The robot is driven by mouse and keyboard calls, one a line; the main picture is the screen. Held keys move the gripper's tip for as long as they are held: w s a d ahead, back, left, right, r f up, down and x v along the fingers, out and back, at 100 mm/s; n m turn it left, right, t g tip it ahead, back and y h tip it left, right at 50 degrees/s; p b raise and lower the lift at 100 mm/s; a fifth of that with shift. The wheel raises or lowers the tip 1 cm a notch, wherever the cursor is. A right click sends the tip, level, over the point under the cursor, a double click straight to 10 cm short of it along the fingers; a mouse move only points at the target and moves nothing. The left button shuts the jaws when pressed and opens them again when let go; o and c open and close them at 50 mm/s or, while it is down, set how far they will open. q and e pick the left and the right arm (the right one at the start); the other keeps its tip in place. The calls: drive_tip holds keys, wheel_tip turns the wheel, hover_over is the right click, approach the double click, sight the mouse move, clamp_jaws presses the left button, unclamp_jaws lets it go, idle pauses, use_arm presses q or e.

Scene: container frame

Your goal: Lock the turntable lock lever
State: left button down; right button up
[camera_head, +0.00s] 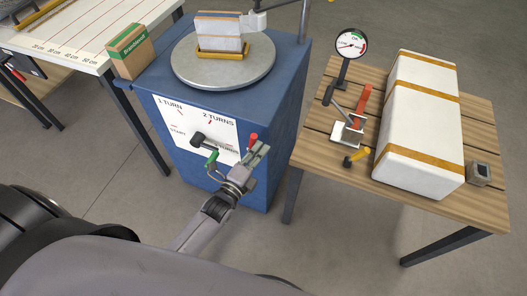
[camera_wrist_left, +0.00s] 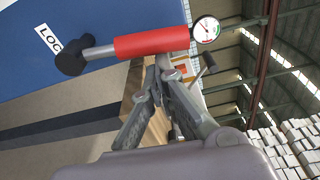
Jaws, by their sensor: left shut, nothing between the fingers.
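The turntable lock lever shows in the left wrist view as a red grip (camera_wrist_left: 152,41) on a metal rod with a black pivot, beside a partly visible "LOC" label. In the head view its red grip (camera_head: 252,140) shows at the right of the blue cabinet's front. My left gripper (camera_head: 261,152) is shut and empty, close beside the red grip. In the wrist view its fingertips (camera_wrist_left: 166,68) overlap the grip's edge; I cannot tell if they touch it. The round grey turntable (camera_head: 222,76) on the cabinet carries a strapped white block (camera_head: 219,31).
A black crank with a green handle (camera_head: 211,158) sits left of my gripper on the cabinet (camera_head: 178,165). At right, a wooden table (camera_head: 480,205) holds a long strapped white block (camera_head: 420,130), a gauge (camera_head: 351,43) and a red-handled clamp (camera_head: 362,105).

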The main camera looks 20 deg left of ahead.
sight(251, 143)
use_arm(q)
drive_tip(key=a+n, duration=0.1)
drive_tip(key=n, duration=0.1)
drive_tip(key=a+r+n, duration=0.1)
drive_tip(key=a+n, duration=0.1)
drive_tip(key=shift+w+a+n+t, duration=0.1)
drive_tip(key=shift+a+n+t, duration=0.15)
drive_tip(key=shift+n+t, duration=0.15)
drive_tip(key=shift+a, duration=0.5)
use_arm(e)
drive_tip(key=shift+r, duration=0.4)
use_arm(q)
drive_tip(key=shift+a+p, duration=0.1)
drive_tip(key=shift+p, duration=0.2)
drive_tip(key=shift+r, duration=0.1)
use_arm(e)
drive_tip(key=shift+r, duration=0.1)
